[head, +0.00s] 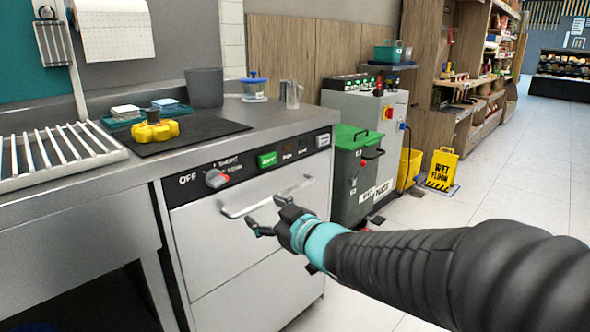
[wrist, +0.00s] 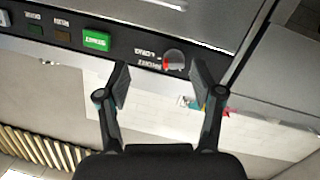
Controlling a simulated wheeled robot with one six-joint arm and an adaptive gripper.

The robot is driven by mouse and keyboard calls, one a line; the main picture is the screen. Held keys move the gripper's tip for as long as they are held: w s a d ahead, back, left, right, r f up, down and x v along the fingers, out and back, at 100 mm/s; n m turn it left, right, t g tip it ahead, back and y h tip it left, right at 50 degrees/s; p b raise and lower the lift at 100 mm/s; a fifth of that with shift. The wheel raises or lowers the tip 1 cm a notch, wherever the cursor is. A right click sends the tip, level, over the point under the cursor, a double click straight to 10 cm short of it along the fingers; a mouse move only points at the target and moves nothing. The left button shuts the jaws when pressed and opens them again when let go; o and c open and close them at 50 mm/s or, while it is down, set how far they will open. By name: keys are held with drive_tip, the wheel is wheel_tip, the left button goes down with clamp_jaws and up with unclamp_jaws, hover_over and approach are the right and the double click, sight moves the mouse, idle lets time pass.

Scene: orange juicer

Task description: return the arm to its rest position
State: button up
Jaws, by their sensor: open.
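My gripper (head: 268,218) is open and empty in the head view, in front of the steel appliance (head: 240,272) below the counter. Its fingers are near the appliance's door handle (head: 266,197) in the picture; I cannot tell whether they touch it. My arm, in a black ribbed sleeve with a teal cuff, reaches in from the lower right. In the wrist view, both fingers of the gripper (wrist: 165,88) are spread with nothing between them. Beyond them are the appliance's control panel, the knob (wrist: 173,60) and the green button (wrist: 96,40).
The steel counter (head: 280,118) holds a black mat with a yellow object (head: 154,128), a grey container (head: 205,88) and a metal rack (head: 60,150). A green-lidded bin (head: 355,175) and a yellow wet-floor sign (head: 441,168) stand behind. The tiled floor at right is clear.

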drive_tip(key=s+d+f+m+g+h, duration=0.25)
drive_tip(key=d+f+m+h, duration=0.35)
drive_tip(key=d+f+h, duration=0.6)
drive_tip(key=s+d+r+m+g, duration=0.1)
drive_tip(key=s+d+m+g, duration=0.1)
drive_tip(key=s+d, duration=0.4)
drive_tip(key=s+d+r+m+g, duration=0.2)
drive_tip(key=s+d+m, duration=0.2)
drive_tip(key=s, duration=1.1)
drive_tip(key=d, duration=0.3)
drive_tip(key=shift+s+d+y, duration=0.2)
drive_tip(key=shift+s+y, duration=0.05)
drive_tip(key=shift+y, duration=0.05)
drive_tip(key=shift+c, duration=0.3)
